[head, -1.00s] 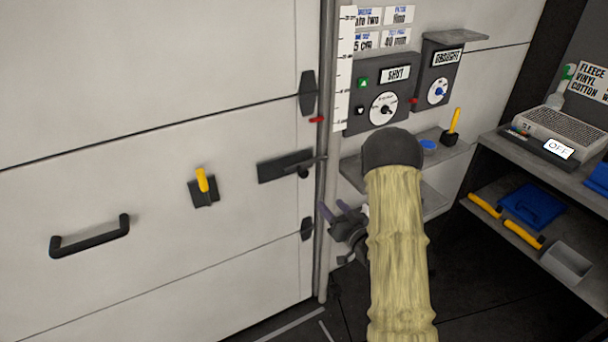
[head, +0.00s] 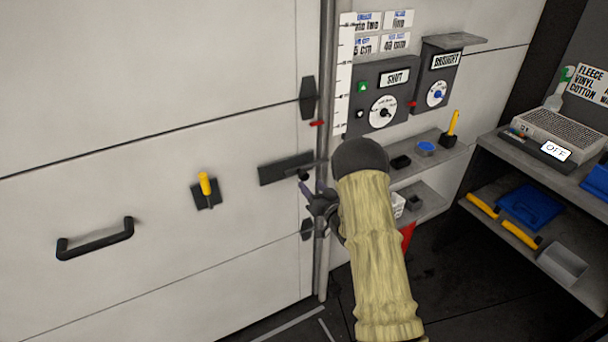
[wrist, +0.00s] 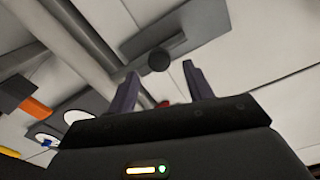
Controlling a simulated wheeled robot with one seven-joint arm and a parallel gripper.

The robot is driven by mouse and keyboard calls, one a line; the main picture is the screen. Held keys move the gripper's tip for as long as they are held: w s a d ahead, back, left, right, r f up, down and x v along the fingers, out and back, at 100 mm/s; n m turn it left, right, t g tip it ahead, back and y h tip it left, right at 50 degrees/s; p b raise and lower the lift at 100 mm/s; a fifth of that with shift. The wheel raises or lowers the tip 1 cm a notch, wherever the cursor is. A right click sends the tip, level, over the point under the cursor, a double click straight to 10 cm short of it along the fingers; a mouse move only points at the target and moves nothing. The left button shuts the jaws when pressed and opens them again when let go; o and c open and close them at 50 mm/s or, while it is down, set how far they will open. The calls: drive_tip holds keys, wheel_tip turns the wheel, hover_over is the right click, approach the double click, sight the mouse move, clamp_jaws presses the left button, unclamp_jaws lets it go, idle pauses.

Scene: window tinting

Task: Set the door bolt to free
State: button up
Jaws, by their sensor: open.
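The door bolt is a dark flat plate (head: 284,168) with a round black knob (head: 304,176) at the right edge of the pale door (head: 150,220). In the wrist view the plate (wrist: 178,38) runs diagonally, and the knob (wrist: 159,59) shows between and just beyond my fingertips. My gripper (head: 313,193) is open and empty, just below and right of the knob in the head view. It shows with both purple fingers apart in the wrist view (wrist: 160,72). I cannot tell whether a finger touches the knob. No free marking is legible.
A yellow-handled latch (head: 205,185) and a black pull handle (head: 95,240) are on the door. A vertical pipe (head: 325,90) stands beside the bolt. Dial boxes (head: 383,95) and small shelves (head: 430,150) are to the right, with a workbench (head: 550,160) beyond.

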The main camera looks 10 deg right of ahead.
sight(306, 178)
drive_tip(key=shift+p+x, duration=0.55)
drive_tip(key=shift+x, duration=2.65)
drive_tip(key=shift+d, duration=0.1)
drive_tip(key=shift+w, duration=0.1)
drive_tip(key=shift+c, duration=0.9)
drive_tip(key=shift+d, duration=0.2)
drive_tip(key=c, duration=0.7)
clamp_jaws()
